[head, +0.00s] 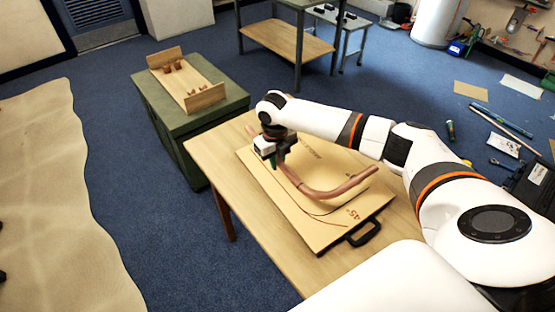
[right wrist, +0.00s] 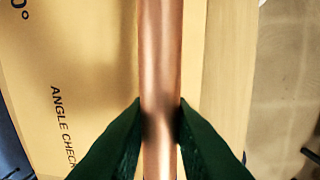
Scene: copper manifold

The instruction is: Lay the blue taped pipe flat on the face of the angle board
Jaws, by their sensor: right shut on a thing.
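A bent copper pipe (head: 325,194) is over the tan angle board (head: 318,238), which lies on the wooden table. I see no blue tape on the pipe's visible parts. My right gripper (head: 276,160) is shut on the pipe near its far end, above the far part of the board. In the right wrist view the pipe (right wrist: 160,60) runs between the two green fingers, with the board's "ANGLE CHECK" print (right wrist: 62,125) beside it. The pipe's near end points right, past the board's printed lines. I cannot tell whether the pipe touches the board. My left gripper is not in view.
The board has a black handle (head: 363,233) at its near edge. The wooden table (head: 215,160) has bare room left of the board. A green cabinet (head: 180,125) behind holds a wooden rack (head: 190,82) with small copper pieces. Pipes and tools lie on the floor at right.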

